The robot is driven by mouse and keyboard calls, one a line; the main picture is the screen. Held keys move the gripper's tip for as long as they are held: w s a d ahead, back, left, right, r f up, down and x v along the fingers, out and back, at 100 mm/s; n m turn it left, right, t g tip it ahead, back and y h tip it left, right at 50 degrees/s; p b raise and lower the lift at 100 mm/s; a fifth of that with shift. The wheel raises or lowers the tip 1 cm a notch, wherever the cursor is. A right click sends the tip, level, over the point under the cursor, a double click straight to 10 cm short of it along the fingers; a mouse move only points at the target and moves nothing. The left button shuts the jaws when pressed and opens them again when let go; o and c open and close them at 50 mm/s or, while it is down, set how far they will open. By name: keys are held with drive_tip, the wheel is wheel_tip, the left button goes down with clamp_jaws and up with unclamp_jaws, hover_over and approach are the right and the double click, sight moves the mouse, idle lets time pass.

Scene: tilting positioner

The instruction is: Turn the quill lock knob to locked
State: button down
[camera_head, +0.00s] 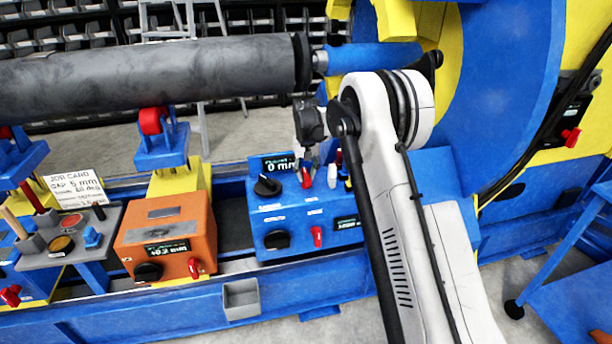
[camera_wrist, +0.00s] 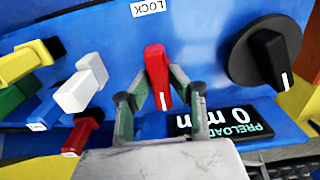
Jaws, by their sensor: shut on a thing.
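The red lever knob (camera_wrist: 156,66) stands on the blue control box (camera_head: 294,213), with a LOCK label (camera_wrist: 148,7) beyond it in the wrist view. A white mark shows on the knob's end nearest my gripper, and the knob lies nearly upright in that picture, tilted slightly. My gripper (camera_wrist: 162,92) is shut on this knob, one finger on each side. In the head view my gripper (camera_head: 307,168) reaches down to the box's upper right, and the red knob (camera_head: 306,180) shows partly below the fingers. Any locked or unlocked marks are not readable.
A black knob (camera_wrist: 265,57) and a PRELOAD display (camera_wrist: 220,119) reading 0 mm sit close beside my gripper. Yellow, green, white and red levers (camera_wrist: 80,85) crowd its other side. A large grey roll (camera_head: 150,75) passes above. An orange box (camera_head: 168,235) stands left.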

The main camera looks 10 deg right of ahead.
sight(306, 174)
drive_tip(key=c, duration=1.6)
unclamp_jaws()
wheel_tip(306, 174, up, 12)
drive_tip(key=shift+r, duration=0.1)
